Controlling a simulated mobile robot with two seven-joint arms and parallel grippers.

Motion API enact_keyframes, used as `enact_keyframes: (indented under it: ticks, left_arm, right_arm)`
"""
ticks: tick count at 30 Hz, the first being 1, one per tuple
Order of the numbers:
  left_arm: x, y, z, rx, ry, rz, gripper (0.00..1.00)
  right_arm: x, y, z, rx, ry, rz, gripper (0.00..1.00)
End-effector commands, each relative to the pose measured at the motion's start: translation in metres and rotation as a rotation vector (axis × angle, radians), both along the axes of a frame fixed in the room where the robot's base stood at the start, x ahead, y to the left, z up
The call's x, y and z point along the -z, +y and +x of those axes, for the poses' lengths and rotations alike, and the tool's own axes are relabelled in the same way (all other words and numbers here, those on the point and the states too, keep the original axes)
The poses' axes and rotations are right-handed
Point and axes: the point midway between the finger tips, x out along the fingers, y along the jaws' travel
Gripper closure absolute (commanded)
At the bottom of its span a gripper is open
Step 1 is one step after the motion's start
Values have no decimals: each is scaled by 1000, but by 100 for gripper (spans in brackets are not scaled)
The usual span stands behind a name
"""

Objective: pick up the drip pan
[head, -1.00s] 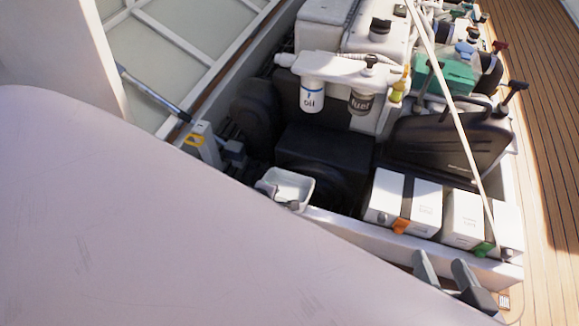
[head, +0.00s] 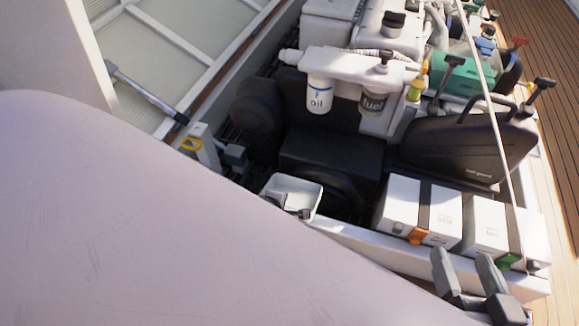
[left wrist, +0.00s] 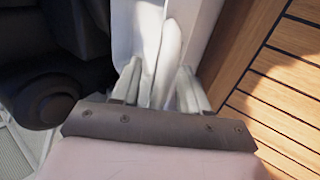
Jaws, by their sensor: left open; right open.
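The drip pan looks to be the small white open tray (head: 294,186) in the middle of the head view, at the hatch's near inner edge beside black machinery. Small dark grey pieces show at its near rim, perhaps my left fingertips; my large pale arm link hides most around them. In the left wrist view my left gripper (left wrist: 158,76) is open, with white surfaces beyond and between its fingers. I cannot tell whether it touches the pan. My right gripper (head: 466,268) is open and empty at the lower right, near the hatch's white edge, well right of the pan.
White boxes (head: 398,207) with dark straps stand right of the pan. Oil (head: 319,93) and fuel (head: 372,103) filters hang behind it. A black case (head: 460,150) stands farther right. A thin pale rod crosses the right side. Wooden deck (head: 560,235) lies beyond.

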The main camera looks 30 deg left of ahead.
Motion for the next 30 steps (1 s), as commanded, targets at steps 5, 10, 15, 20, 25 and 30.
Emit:
enact_keyframes:
  ticks: [5, 10, 15, 20, 25, 30]
  left_arm:
    - [1, -1, 0, -1, 0, 0, 55]
    - [1, -1, 0, -1, 0, 0, 68]
    - [1, -1, 0, -1, 0, 0, 100]
    - [0, -1, 0, -1, -2, 0, 100]
    - [-1, 0, 1, -1, -2, 0, 100]
    - [-10, 1, 2, 0, -2, -1, 100]
  right_arm:
    - [0, -1, 0, 3, -9, -8, 29]
    - [0, -1, 0, 3, -9, -8, 29]
    - [0, -1, 0, 2, -8, -8, 29]
    - [0, -1, 0, 2, -7, -7, 29]
    - [-2, -1, -1, 1, -5, -4, 29]
    - [-6, 2, -2, -8, 19, 14, 29]
